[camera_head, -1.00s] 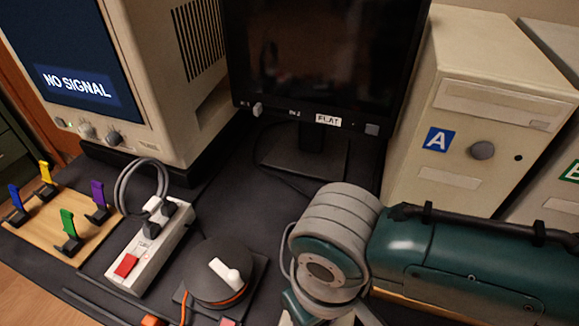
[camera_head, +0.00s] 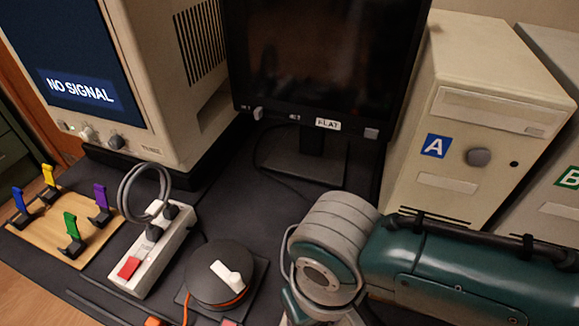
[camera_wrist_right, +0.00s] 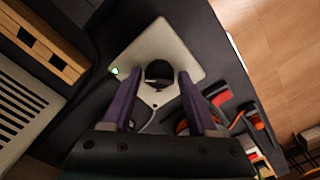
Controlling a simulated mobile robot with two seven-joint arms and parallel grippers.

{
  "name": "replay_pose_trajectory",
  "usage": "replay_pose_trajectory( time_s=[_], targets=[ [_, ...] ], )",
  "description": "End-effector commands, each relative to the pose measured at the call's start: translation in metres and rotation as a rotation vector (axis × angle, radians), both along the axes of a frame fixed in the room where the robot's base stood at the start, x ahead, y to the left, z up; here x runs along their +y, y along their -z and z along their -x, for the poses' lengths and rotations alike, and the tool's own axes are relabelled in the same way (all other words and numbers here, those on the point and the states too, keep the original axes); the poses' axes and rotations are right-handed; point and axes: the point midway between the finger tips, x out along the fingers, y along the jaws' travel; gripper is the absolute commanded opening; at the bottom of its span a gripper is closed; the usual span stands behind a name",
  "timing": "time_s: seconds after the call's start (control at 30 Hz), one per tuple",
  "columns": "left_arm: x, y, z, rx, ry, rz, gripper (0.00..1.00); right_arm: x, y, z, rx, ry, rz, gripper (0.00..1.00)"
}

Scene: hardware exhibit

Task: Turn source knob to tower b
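In the right wrist view a pale square plate carries a round black knob (camera_wrist_right: 158,73), with a small green light at the plate's left corner. My right gripper (camera_wrist_right: 160,78) has its two purple fingers apart, one on each side of the knob. I cannot tell whether the fingers touch it. In the head view my right arm covers that area, and the plate and right gripper do not show. Tower A (camera_head: 455,125) stands at the right, and part of tower B (camera_head: 560,205) shows at the edge. My left gripper is not in view.
A black dial with a white pointer (camera_head: 228,275) sits left of my right arm. Also present are a power strip (camera_head: 155,250), a wooden board with coloured levers (camera_head: 80,245), a monitor reading NO SIGNAL (camera_head: 75,60) and a dark flat screen (camera_head: 320,60).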

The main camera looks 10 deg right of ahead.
Motion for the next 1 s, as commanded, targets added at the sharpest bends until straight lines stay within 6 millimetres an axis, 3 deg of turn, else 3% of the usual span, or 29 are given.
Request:
replay_pose_trajectory(
  time_s=[0.1, 0.43, 0.8, 1.0],
  targets=[
    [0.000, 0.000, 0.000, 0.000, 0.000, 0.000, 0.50, 0.000, 0.000, 0.000, 0.000, -0.001, 0.001, 0.73],
    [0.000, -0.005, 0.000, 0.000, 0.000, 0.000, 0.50, 0.000, -0.008, 0.000, 0.000, -0.001, 0.000, 0.73],
    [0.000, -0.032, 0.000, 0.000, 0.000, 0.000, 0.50, 0.000, -0.078, 0.000, -0.002, -0.002, -0.001, 0.73],
    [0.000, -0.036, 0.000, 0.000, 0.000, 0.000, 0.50, 0.000, -0.097, 0.000, 0.000, -0.001, 0.000, 0.73]
  ],
)
